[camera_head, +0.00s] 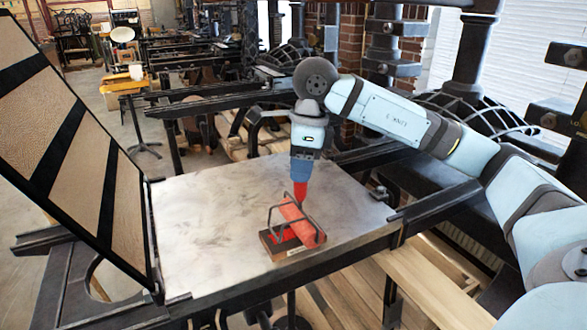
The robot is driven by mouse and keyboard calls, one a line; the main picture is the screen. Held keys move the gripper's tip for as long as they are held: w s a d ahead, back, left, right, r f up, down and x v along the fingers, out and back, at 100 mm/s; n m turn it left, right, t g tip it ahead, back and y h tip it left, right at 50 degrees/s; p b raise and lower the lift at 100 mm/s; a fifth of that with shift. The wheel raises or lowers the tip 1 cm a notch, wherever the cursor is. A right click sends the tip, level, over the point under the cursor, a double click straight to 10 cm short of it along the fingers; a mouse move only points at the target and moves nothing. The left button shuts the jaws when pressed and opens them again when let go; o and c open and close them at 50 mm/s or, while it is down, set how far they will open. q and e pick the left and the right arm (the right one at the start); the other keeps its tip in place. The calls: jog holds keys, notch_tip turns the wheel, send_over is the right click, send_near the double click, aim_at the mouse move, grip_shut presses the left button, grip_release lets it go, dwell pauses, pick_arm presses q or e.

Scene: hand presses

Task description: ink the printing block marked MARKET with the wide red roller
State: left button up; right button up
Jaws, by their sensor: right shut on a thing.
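The wide red roller (297,213) has a dark wire frame and a red upright grip. My right gripper (299,178) points down from above and is shut on the roller's grip. The roller is tilted over a small brown printing block (267,243) on the pale metal bed. Red shows on the block's upper face under the frame. I cannot tell if the roller touches it. A small pale label (299,251) is on the block's front side, too small to read. My left gripper is out of view.
The metal bed (190,225) around the block is bare. A hinged dark frame with tan panels (60,140) leans up at the left. Dark rails edge the bed. Wooden planks (425,280) lie at the lower right. Other presses stand behind.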

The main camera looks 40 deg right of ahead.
jog(key=shift+s+d+f+b, duration=0.15)
jog(key=shift+d+f+b, duration=0.25)
jog(key=shift+d, duration=0.25)
jog(key=shift+a+r+p, duration=0.1)
jog(key=shift+a+p, duration=0.2)
jog(key=shift+a, duration=0.3)
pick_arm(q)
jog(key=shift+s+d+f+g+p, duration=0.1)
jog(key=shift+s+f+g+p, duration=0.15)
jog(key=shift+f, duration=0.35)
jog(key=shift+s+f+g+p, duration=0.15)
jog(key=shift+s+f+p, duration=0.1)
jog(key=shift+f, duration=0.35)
pick_arm(e)
jog(key=shift+w+a, duration=0.3)
jog(key=shift+a, duration=0.65)
jog(key=shift+w+a, duration=0.25)
jog(key=shift+a, duration=0.7)
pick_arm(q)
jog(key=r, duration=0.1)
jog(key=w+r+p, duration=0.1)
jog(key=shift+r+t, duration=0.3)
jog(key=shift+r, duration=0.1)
pick_arm(e)
jog(key=a, duration=0.3)
jog(key=shift+w+r, duration=0.3)
jog(key=shift+w, duration=0.1)
